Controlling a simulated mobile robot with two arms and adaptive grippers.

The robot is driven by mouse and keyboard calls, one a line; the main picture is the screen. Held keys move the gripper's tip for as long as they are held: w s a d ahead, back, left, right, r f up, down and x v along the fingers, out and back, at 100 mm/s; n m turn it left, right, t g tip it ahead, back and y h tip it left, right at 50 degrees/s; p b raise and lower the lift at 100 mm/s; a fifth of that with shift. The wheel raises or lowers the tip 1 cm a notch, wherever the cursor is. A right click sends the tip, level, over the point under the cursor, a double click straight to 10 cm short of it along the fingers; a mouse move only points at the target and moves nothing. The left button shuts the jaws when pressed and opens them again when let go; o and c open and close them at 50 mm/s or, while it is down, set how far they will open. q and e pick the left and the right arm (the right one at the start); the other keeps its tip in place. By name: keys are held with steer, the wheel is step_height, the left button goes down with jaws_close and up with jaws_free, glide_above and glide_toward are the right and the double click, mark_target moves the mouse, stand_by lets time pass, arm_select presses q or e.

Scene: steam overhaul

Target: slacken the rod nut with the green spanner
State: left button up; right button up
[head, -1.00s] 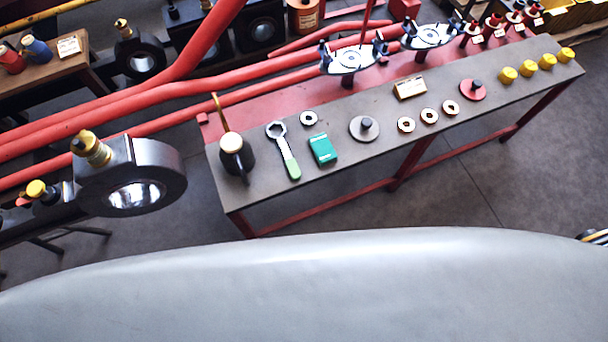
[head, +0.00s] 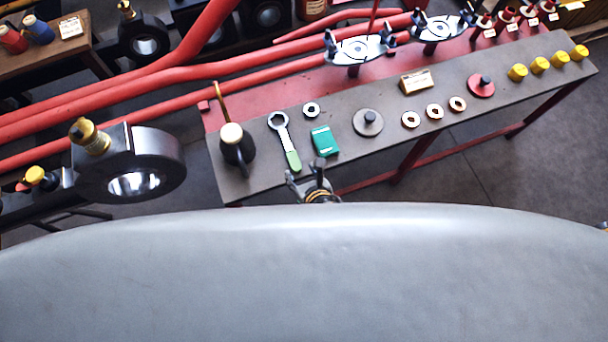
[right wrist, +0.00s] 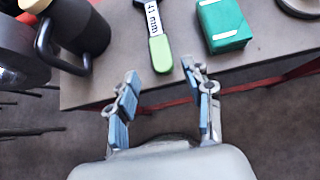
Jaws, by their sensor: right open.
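The green spanner (head: 286,140) lies on the bench, its grey ring end away from me and its green handle towards the front edge. In the right wrist view its green handle (right wrist: 160,52) and a "41 mm" label show. My right gripper (head: 306,171) is at the bench's front edge, just short of the handle; in the right wrist view the gripper (right wrist: 161,68) is open and empty, its fingers either side of the handle's line. A big dark rod end (head: 160,165) with a brass cup stands at the left. I cannot pick out the rod nut. My left gripper is not in view.
On the bench (head: 270,178), a black oil can (head: 237,150) stands left of the spanner and a green box (head: 324,141) lies right of it. Farther right are a grey disc (head: 368,123), several rings and yellow caps. Red rails run behind.

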mark_target(294, 161)
steer(key=b+x, duration=0.4)
steer(key=x, duration=0.1)
steer(key=shift+f+b, duration=0.3)
steer(key=shift+f, duration=0.05)
steer(key=shift+w+a+p, duration=0.15)
steer(key=shift+w+p, duration=0.2)
steer(key=shift+x, duration=0.9)
steer(key=shift+c, duration=0.4)
jaws_close()
